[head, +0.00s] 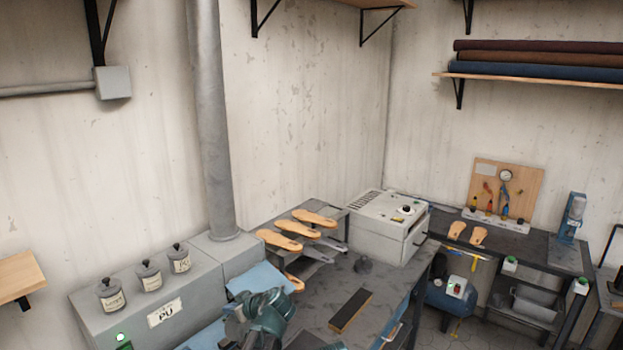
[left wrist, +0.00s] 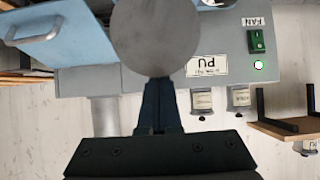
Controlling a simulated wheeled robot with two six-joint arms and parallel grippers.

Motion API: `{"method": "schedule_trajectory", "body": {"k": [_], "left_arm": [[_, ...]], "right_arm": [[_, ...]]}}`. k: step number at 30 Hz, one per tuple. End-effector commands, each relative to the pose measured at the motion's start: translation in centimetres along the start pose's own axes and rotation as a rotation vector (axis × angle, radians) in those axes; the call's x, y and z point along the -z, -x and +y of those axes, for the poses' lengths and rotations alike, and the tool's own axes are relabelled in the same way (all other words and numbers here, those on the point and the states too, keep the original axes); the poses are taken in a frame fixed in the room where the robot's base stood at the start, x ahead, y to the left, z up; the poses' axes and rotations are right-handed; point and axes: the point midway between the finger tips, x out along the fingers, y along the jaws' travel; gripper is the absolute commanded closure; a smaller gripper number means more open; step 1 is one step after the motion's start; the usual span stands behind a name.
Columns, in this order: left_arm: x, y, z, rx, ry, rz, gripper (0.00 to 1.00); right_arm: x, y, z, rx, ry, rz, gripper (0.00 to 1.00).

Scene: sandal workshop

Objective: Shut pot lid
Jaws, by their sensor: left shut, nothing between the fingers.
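Three small grey pots with dark knobbed lids (head: 110,293) (head: 148,275) (head: 179,258) stand in a row on the grey cabinet at the left of the head view; their lids look seated. Two labelled pots also show inverted in the left wrist view (left wrist: 201,103) (left wrist: 239,97). My left gripper (head: 262,312) is at the bottom of the head view, right of the cabinet; its fingertips are hard to make out there. In the left wrist view its dark fingers (left wrist: 160,95) are shut and empty. A round grey disc (left wrist: 155,38), perhaps a lid, covers the area just beyond the fingertips. My right gripper is out of view.
The grey cabinet (head: 90,325) has a PU sign and a lit green switch (left wrist: 257,41). A blue panel (head: 258,278) lies beside it. A grey machine (head: 385,225) stands behind.

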Motion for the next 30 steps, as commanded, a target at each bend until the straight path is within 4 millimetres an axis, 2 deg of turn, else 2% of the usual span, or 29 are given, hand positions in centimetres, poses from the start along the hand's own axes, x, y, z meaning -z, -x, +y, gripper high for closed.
{"method": "schedule_trajectory", "body": {"k": [10,30], "left_arm": [[-0.5,0.2,0.0,0.0,0.0,0.0,1.0],[-2.3,2.2,-0.1,0.002,0.001,-0.007,1.0]], "right_arm": [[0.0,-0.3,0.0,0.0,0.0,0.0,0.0],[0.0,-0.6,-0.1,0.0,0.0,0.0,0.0]]}}
